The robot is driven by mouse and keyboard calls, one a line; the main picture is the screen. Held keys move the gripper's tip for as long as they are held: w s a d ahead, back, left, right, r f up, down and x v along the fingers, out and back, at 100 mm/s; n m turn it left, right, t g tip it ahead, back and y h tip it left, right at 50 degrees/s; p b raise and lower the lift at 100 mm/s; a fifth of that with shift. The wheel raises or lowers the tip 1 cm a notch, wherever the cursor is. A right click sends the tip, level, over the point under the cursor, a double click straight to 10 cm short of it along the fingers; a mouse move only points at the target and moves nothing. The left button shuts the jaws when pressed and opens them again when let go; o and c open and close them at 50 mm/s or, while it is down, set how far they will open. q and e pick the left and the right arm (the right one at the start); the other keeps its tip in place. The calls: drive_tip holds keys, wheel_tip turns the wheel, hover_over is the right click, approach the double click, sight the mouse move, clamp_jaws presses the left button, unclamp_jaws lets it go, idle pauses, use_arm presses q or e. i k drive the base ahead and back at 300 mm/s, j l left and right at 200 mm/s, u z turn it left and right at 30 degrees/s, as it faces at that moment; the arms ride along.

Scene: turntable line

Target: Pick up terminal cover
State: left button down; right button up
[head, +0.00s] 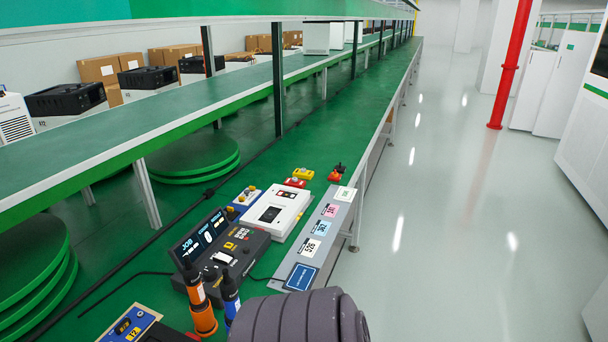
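I cannot make out for certain which object is the terminal cover. A white device with a dark window (277,210) lies on the green bench. Small yellow (303,173) and red (295,182) parts lie just beyond it, and a red and black part (337,173) lies to their right. Neither of my grippers is in view. A dark grey ribbed part at the bottom centre is probably my own arm and hides part of the bench.
A black control box (216,249) with a display stands left of the white device. Two upright tools, orange (199,309) and blue (230,297), stand in front. A grey strip with labels (318,236) runs along the bench edge. An overhead shelf (120,129) limits room on the left. The floor (462,220) on the right is clear.

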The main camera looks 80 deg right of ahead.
sight(308, 175)
drive_tip(key=z, duration=2.8)
drive_tip(key=i+l, duration=0.25)
drive_tip(key=l, duration=0.2)
drive_tip(key=i+l+u, duration=0.1)
drive_tip(key=i+l, duration=0.15)
drive_tip(key=l, duration=0.15)
